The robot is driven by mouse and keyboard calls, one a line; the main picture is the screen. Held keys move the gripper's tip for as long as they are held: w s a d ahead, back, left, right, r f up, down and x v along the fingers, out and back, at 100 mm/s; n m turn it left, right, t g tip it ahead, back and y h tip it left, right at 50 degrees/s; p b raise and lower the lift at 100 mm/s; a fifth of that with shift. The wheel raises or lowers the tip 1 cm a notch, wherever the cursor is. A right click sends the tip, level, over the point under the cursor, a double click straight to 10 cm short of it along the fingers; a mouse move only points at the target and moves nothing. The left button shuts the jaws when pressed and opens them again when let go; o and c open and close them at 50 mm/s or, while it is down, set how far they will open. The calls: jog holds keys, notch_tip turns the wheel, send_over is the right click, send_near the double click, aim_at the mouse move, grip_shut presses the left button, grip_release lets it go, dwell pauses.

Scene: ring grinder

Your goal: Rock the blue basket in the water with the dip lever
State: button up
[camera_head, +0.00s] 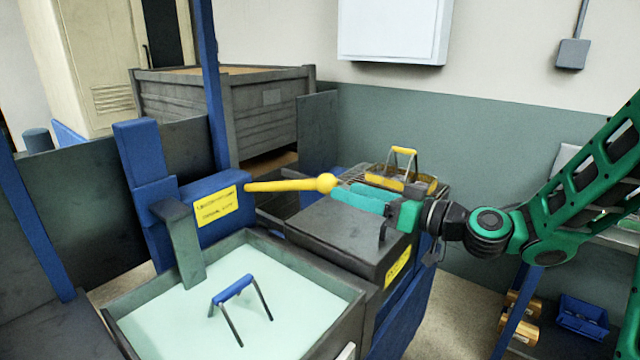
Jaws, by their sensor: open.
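The yellow dip lever (280,186) sticks out to the right, nearly level, from a blue housing with a yellow label (217,205). It ends in a round yellow knob (326,182). My gripper (340,190) comes in from the right with its teal fingers at the knob. It is open; whether the fingers touch the knob cannot be told. The blue basket shows only as its blue-topped handle (233,289), standing out of the pale water (180,315) in the grey tank. The basket body is hidden under the water.
A dark lidded box (335,235) stands right of the tank, below my gripper. Behind my gripper is a rack with a yellow-handled basket (403,152). A blue post (210,80) rises behind the housing. A blue bin (582,318) is at lower right.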

aim_at(313, 180)
jog(key=shift+r+g, duration=0.1)
jog(key=shift+g, duration=0.2)
jog(key=x, duration=1.1)
jog(key=shift+r, duration=0.15)
